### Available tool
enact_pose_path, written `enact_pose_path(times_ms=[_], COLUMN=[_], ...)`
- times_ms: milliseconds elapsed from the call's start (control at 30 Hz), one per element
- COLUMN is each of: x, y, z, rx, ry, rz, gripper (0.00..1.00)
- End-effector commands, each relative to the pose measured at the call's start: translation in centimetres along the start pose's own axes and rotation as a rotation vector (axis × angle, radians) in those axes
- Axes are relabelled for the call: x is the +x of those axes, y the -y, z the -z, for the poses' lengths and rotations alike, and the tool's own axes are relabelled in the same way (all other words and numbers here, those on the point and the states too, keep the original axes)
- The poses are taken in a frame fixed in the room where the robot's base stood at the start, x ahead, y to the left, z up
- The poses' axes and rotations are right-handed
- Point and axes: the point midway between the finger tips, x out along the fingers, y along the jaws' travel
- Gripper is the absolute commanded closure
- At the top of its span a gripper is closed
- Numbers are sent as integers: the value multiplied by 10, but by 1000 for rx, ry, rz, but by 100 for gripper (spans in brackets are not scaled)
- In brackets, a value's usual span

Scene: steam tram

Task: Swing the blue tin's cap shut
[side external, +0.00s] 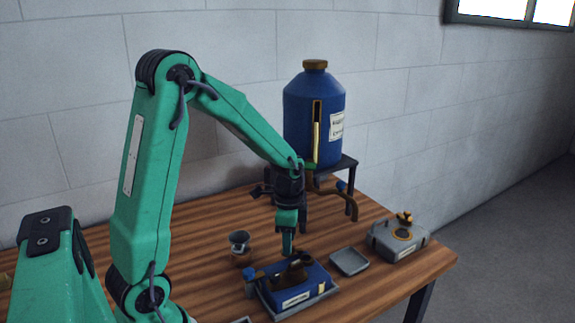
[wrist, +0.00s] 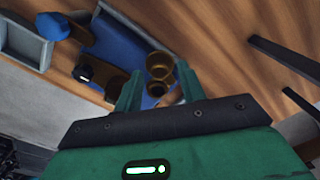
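The blue tin (side external: 312,281) sits in a shallow grey tray at the table's front, with a pale label on its near side. The wrist view shows part of the tin (wrist: 125,42) at upper left. Its round brass cap (wrist: 160,64) stands at the tin's edge, beside a brass neck with a dark opening (wrist: 157,88), so the cap looks open. My gripper (side external: 287,252) points down just above the tin. In the wrist view its two green fingers (wrist: 160,72) are apart, with the cap and neck showing between them. I cannot tell whether either finger touches the cap.
A large blue tank (side external: 300,110) with a brass tap stands on a dark stand behind. A small metal cup (side external: 240,242) is left of the tin. An empty grey dish (side external: 349,262) and a grey tin (side external: 385,238) are to the right. The wooden table's left front is mostly clear.

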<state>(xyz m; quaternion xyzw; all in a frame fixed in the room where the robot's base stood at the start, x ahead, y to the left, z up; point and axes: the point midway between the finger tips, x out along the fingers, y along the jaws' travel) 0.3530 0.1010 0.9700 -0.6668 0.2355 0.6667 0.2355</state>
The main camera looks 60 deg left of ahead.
Motion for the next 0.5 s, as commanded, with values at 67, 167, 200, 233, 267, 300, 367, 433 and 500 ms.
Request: enact_pose_path(times_ms=[67,167,200,233,267,300,367,433,500], x=[4,6,6,6,6,6,6,6,6], y=[0,0,0,0,0,0,0,0,0], z=[0,0,0,0,0,0,0,0,0], rx=[0,0,0,0,0,0,0,0,0], ry=[1,0,0,0,0,0,0,0,0], rz=[-1,0,0,0,0,0,0,0,0], gripper=[60,60,60,60,60,60,60,70,84])
